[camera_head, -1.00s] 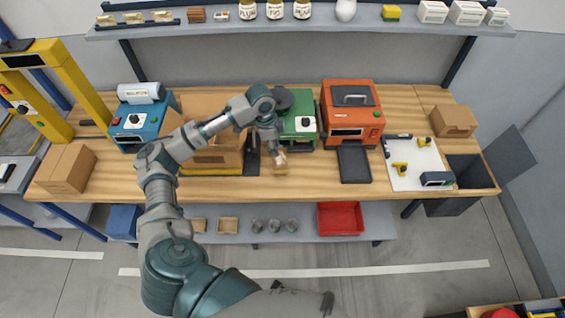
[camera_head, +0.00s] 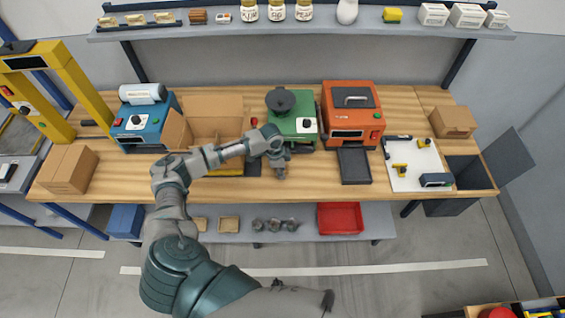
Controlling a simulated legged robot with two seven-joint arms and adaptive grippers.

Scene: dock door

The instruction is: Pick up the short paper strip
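I cannot make out a short paper strip in this view. A blue machine (camera_head: 146,122) with a white roll (camera_head: 142,93) on top stands at the left of the wooden workbench (camera_head: 330,185). My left gripper (camera_head: 280,172) points down over the front part of the bench, just in front of the green machine (camera_head: 295,122). Its fingers are small and dark here, so I cannot tell whether they are open or shut, or whether they hold anything. What lies directly beneath it is hidden.
An open cardboard box (camera_head: 213,108) stands behind my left forearm. An orange machine (camera_head: 352,112) with a dark tray (camera_head: 354,166) is right of the green one. A white board (camera_head: 408,165) holds yellow tools. A closed carton (camera_head: 68,169) sits at left.

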